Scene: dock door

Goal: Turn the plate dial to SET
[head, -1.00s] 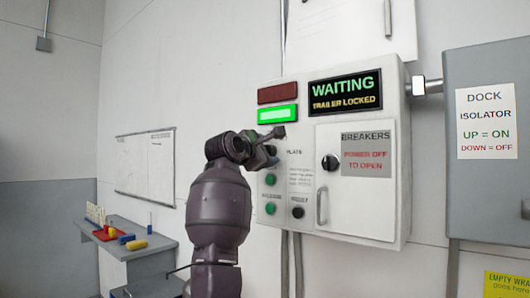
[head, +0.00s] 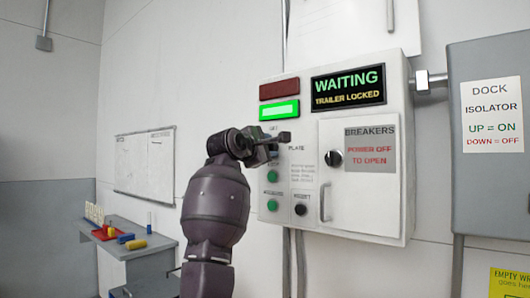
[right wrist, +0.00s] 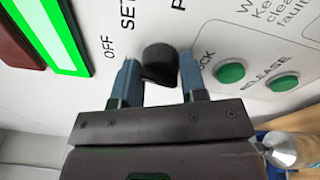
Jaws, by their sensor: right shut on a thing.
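The plate dial (right wrist: 159,60) is a black knob on the white control panel. In the right wrist view it sits between the two fingers of my right gripper (right wrist: 160,78), which is shut on it. The printed words OFF and SET stand to the left of and above the knob; I cannot tell which one it points at. In the head view my right gripper (head: 274,148) is at the panel's left part, beside the PLATE label, and hides the dial. My left gripper is not in view.
A lit green lamp (head: 279,111) and a WAITING display (head: 348,90) are on the panel. Green buttons (right wrist: 230,72) lie close to the right of my fingers. A breaker door (head: 359,205) with a handle is at right. A grey shelf (head: 140,252) stands at left.

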